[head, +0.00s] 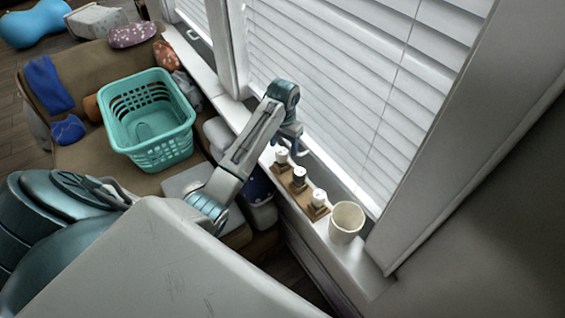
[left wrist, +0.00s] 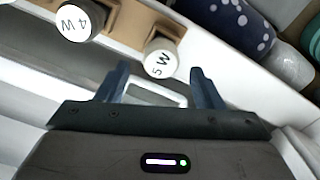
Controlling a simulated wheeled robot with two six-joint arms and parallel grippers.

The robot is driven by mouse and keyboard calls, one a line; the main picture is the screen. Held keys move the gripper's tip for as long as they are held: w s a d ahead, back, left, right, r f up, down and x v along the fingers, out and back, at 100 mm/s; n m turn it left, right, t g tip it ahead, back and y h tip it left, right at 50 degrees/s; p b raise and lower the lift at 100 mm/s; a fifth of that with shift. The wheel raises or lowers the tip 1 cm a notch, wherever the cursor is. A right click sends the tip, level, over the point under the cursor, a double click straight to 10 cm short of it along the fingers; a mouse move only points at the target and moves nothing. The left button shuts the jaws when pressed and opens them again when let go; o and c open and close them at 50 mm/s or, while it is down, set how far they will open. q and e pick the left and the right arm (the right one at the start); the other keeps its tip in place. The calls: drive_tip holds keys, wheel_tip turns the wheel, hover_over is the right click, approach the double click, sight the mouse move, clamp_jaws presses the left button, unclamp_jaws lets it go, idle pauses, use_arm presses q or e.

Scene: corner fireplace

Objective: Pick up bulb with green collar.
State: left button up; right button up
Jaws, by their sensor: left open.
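Three white bulbs stand in a row on a brown wooden holder (head: 308,209) on the window sill: a far bulb (head: 281,154), a middle bulb (head: 299,174) and a near bulb (head: 318,196). I cannot make out a green collar on any of them. My left gripper (head: 291,142) is open and empty, close above the far bulb. In the left wrist view, a bulb marked "5 W" (left wrist: 161,58) shows just beyond the gap between the open fingers (left wrist: 159,76). The collars are mostly hidden there.
A cream cup (head: 347,222) stands on the sill by the near end of the holder. Window blinds (head: 350,80) rise close behind the bulbs. A teal basket (head: 150,118) sits on the brown sofa (head: 85,150) to the left, with cushions around it.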

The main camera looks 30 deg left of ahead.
sight(282, 151)
use_arm(q)
drive_tip(key=f, duration=0.2)
drive_tip(key=f+p, duration=0.1)
drive_tip(key=f, duration=0.1)
drive_tip(key=shift+s+f, duration=0.1)
drive_tip(key=shift+s, duration=0.3)
drive_tip(key=shift+w+f, duration=0.1)
drive_tip(key=shift+f, duration=0.35)
drive_tip(key=shift+c, duration=0.4)
drive_tip(key=shift+r, duration=0.1)
drive_tip(key=c, duration=0.9)
